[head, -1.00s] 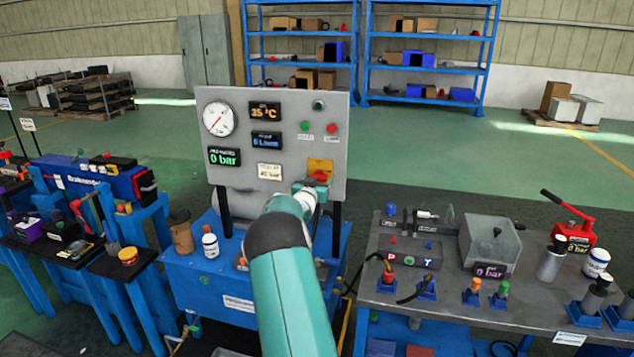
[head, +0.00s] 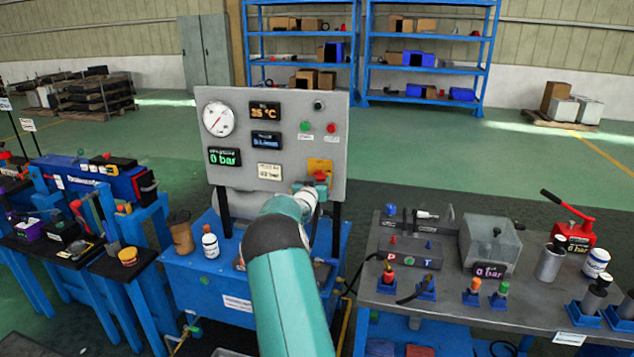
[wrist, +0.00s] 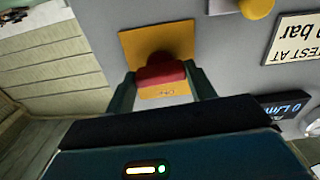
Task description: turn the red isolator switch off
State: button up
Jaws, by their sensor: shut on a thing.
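The red isolator switch (wrist: 161,74) sits on a yellow plate (wrist: 185,36) at the lower right of the grey panel. In the head view the switch (head: 320,176) shows just above my gripper (head: 308,190), with the yellow plate (head: 320,164) behind it. In the wrist view my gripper (wrist: 163,80) has one finger on each side of the red handle and is shut on it. The handle lies across between the fingers. The writing on the plate is too small to read.
The grey panel (head: 275,106) carries a round gauge (head: 218,118), several displays, a green button (head: 305,126) and a red button (head: 331,128). A bottle (head: 210,242) stands on the blue bench below. A grey table (head: 450,310) with hydraulic parts is at the right.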

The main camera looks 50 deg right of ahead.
jog(key=shift+w+n, duration=0.1)
jog(key=shift+n, duration=8.5)
jog(key=shift+r, duration=0.1)
jog(key=o, duration=1)
jog(key=v, duration=1.3)
jog(key=shift+s+a, duration=0.2)
jog(key=shift+a, duration=0.15)
